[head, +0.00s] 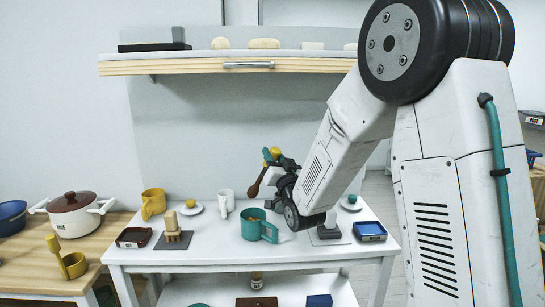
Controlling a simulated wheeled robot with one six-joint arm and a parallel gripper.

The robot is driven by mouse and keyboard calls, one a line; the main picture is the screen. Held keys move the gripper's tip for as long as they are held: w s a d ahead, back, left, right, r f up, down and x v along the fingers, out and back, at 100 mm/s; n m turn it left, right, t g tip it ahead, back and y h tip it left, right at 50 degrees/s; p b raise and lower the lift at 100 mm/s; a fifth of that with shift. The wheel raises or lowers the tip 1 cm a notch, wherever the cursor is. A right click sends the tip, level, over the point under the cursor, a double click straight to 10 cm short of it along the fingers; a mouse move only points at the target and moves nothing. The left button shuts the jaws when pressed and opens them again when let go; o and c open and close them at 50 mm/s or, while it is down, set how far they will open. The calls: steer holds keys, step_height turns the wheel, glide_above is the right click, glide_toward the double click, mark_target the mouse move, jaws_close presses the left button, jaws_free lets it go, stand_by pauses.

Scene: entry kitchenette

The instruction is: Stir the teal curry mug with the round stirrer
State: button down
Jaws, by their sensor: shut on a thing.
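The teal mug (252,230) stands upright on the white table, its handle to the right, with something orange-brown showing inside. My gripper (270,164) is up and to the right of the mug, shut on the stirrer. The stirrer (254,189) has a dark brown rounded end that hangs tilted down to the left, above the mug's rim and apart from it. Yellow and teal parts show at the top of the grip; I cannot tell which belong to the stirrer. My arm hides part of the table behind it.
A shelf (200,68) hangs above. A lidded pot (73,212) is at left.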

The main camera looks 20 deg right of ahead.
step_height(320, 180, down, 12)
steer(key=shift+w+a+r, duration=0.25)
steer(key=shift+w+a, duration=0.2)
stand_by(0.7)
steer(key=shift+f, duration=0.7)
stand_by(0.8)
steer(key=shift+r, duration=0.15)
stand_by(0.3)
steer(key=shift+s, duration=0.1)
